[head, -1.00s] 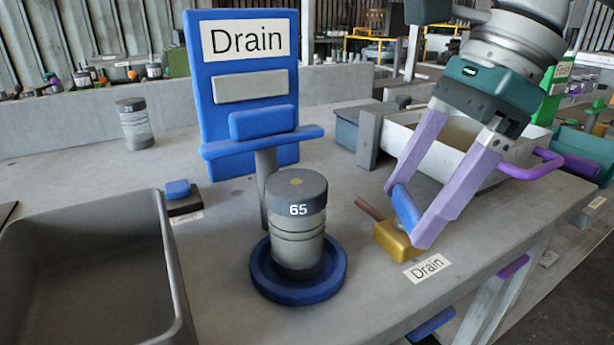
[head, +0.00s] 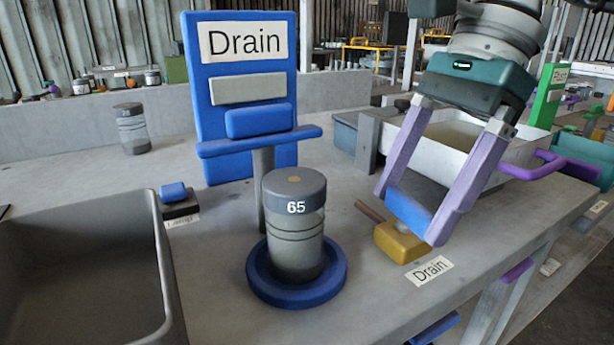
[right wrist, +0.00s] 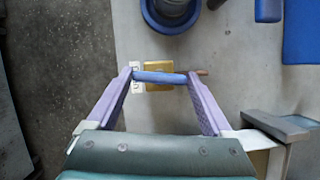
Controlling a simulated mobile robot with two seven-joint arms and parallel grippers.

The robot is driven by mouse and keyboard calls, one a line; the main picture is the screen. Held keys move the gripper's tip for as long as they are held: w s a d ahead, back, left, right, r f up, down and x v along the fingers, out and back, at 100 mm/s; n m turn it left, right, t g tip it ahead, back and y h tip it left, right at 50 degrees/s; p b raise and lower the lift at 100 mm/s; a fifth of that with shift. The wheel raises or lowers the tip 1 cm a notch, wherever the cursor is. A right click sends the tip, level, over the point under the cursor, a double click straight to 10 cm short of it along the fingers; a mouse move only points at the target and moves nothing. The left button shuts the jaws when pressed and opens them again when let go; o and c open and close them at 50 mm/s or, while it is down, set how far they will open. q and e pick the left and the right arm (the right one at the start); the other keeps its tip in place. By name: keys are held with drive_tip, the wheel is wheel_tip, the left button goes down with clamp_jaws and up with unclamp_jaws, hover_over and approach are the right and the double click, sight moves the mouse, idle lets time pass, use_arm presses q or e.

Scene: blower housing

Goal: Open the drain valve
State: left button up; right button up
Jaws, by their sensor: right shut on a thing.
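The drain valve has a brass body (head: 400,241) on the bench behind a white "Drain" label (head: 429,270), with a brown pipe stub (head: 369,211) at its back left. Its blue lever handle (head: 409,213) lies above the body. My right gripper (head: 411,218) is shut on this handle, one purple finger at each end. In the right wrist view the blue handle (right wrist: 160,77) spans between the fingers, over the brass body (right wrist: 158,86). My left gripper is not in view.
A canister marked 65 (head: 295,240) stands in a blue round dish (head: 297,291) left of the valve. Behind it is a blue Drain board (head: 202,120). A grey bin (head: 150,260) is at the left. A white tray (head: 440,150) and purple handle (head: 530,169) lie behind my gripper.

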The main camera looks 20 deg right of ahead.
drive_tip(key=o, duration=1.1)
drive_tip(key=shift+o, duration=0.2)
drive_tip(key=p+v, duration=0.1)
drive_tip(key=v, duration=0.9)
